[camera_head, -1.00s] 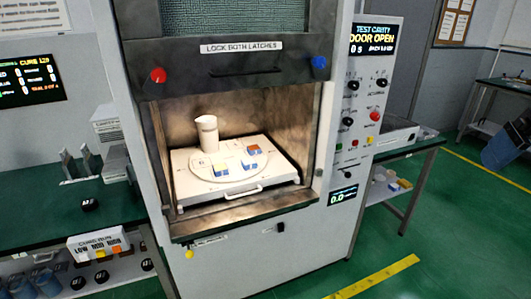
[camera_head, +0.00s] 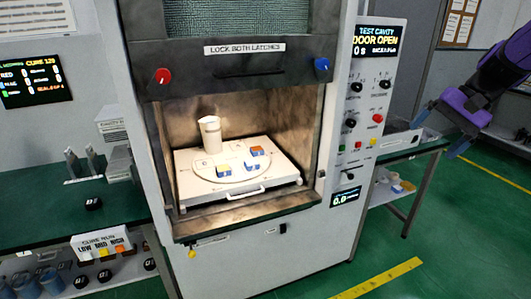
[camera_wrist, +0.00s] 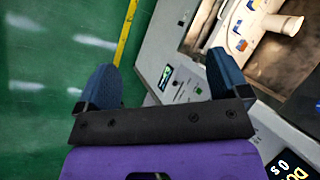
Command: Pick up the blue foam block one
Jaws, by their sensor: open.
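Several small foam blocks stand on the round plate (camera_head: 205,174) inside the open cavity. One block with blue sides and a pale top (camera_head: 224,171) is at the front left of the group. Another blue-sided block (camera_head: 250,164) is to its right, beside a block with an orange-red top (camera_head: 257,150). I cannot read which is block one. The blocks also show small in the wrist view (camera_wrist: 241,44). My gripper (camera_head: 438,135) is open and empty, outside the cavity to the right; its blue fingers are wide apart in the wrist view (camera_wrist: 163,72).
A white beaker (camera_head: 210,134) stands behind the blocks. The white tray (camera_head: 185,192) has a front handle. The raised door (camera_head: 235,60) and cavity walls frame the opening.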

